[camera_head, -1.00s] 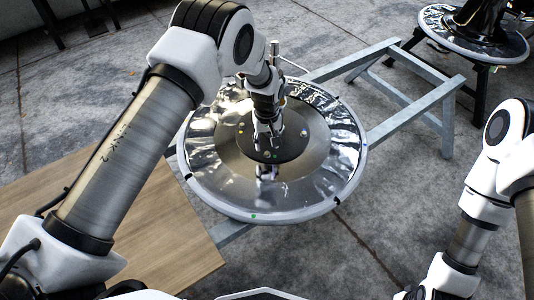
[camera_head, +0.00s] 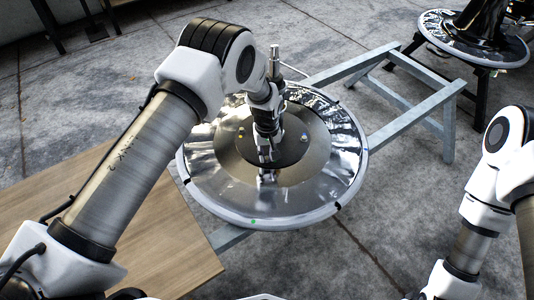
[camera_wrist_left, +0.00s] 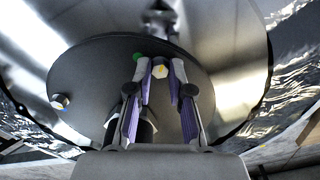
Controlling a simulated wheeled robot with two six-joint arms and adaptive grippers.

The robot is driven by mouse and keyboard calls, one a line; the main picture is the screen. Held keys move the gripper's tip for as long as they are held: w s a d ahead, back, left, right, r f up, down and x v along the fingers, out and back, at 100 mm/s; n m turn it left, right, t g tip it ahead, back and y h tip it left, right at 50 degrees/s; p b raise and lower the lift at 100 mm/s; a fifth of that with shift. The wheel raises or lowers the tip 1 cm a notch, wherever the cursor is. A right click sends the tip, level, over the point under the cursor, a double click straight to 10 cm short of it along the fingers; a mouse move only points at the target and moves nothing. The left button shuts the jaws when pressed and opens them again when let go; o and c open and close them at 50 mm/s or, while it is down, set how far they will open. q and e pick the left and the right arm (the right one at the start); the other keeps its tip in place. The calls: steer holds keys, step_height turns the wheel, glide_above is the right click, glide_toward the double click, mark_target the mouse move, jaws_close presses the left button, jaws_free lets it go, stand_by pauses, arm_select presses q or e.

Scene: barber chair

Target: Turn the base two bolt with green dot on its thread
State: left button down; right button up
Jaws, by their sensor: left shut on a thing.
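The round, shiny chair base (camera_head: 215,185) lies flat with a dark centre plate (camera_head: 290,153) that carries several bolts. My left gripper (camera_head: 268,156) points down onto the near part of this plate. In the left wrist view, the left gripper's two purple-padded fingers (camera_wrist_left: 160,72) are shut on a silver bolt (camera_wrist_left: 160,70) with a yellowish mark on its head. A green dot (camera_wrist_left: 138,57) shows beside the left fingertip; the finger partly covers it. Whether the thread is marked cannot be seen. My right gripper is out of frame; only its arm shows at the right.
Another bolt (camera_wrist_left: 60,101) stands on the plate at the left. A grey metal frame (camera_head: 410,120) supports the base. A wooden board (camera_head: 150,235) lies at the lower left. A second round base (camera_head: 470,45) stands at the back right.

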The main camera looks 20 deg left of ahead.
arm_select(q)
steer(key=shift+r+m+p, duration=0.15)
steer(key=shift+m+p, duration=0.8)
steer(key=shift+m, duration=0.35)
steer(key=m+p, duration=0.1)
steer(key=m, duration=0.1)
steer(key=shift+m, duration=0.3)
steer(key=m+p, duration=0.1)
steer(key=m, duration=0.2)
steer(key=shift+p, duration=0.3)
steer(key=shift+m+p, duration=0.3)
steer(key=shift+m, duration=1)
steer(key=c, duration=1.1)
jaws_free()
steer(key=shift+f, duration=0.2)
steer(key=shift+o, duration=0.2)
